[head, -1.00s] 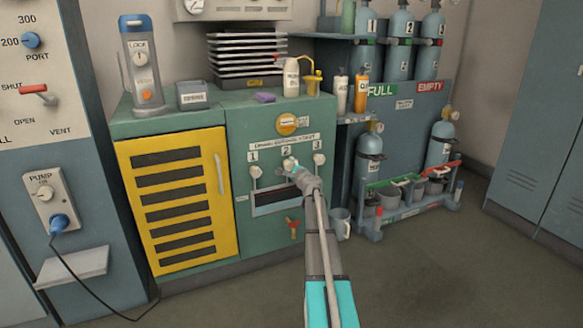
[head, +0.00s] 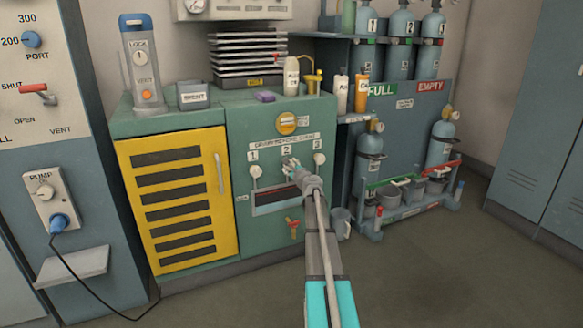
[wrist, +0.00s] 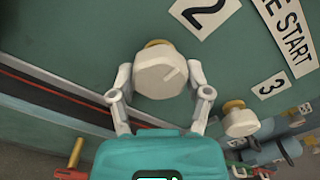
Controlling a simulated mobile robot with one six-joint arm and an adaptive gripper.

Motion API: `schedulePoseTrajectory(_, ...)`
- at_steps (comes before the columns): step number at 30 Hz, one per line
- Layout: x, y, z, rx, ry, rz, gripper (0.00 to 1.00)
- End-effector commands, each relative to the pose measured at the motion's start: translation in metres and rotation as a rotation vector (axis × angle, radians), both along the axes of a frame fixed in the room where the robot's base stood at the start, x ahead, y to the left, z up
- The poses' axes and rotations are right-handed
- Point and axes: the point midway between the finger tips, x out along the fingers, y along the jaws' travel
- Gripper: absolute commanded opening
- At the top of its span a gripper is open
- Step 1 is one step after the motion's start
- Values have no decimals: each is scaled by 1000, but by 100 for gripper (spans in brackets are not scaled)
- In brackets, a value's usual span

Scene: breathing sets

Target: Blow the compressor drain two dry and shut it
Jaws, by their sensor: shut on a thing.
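My gripper (head: 291,166) is at the green compressor cabinet's front, under the label "2". In the wrist view its two fingers (wrist: 160,78) are closed on either side of the round white drain knob two (wrist: 160,75). In the head view my fingers mostly cover this knob. White drain knob one (head: 256,172) is to its left and drain knob three (head: 318,160) to its right. Drain knob three also shows in the wrist view (wrist: 240,121).
A dark sight window (head: 274,205) is below the knobs, with a red-handled valve (head: 293,226) lower down. A yellow dial (head: 287,124) is above. A grey mug (head: 340,222) stands beside the cabinet. The floor in front is clear.

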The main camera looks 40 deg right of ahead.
Motion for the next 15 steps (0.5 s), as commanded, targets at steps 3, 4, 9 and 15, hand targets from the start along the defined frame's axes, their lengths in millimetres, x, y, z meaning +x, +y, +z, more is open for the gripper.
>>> schedulePoseTrajectory(3, 0, -2, 0, 4, -2, -4, 16)
schedulePoseTrajectory(4, 0, -2, 0, 4, -2, -4, 16)
schedulePoseTrajectory(9, 0, -2, 0, 3, -2, -3, 86)
schedulePoseTrajectory(15, 0, 0, 0, 1, -1, -1, 98)
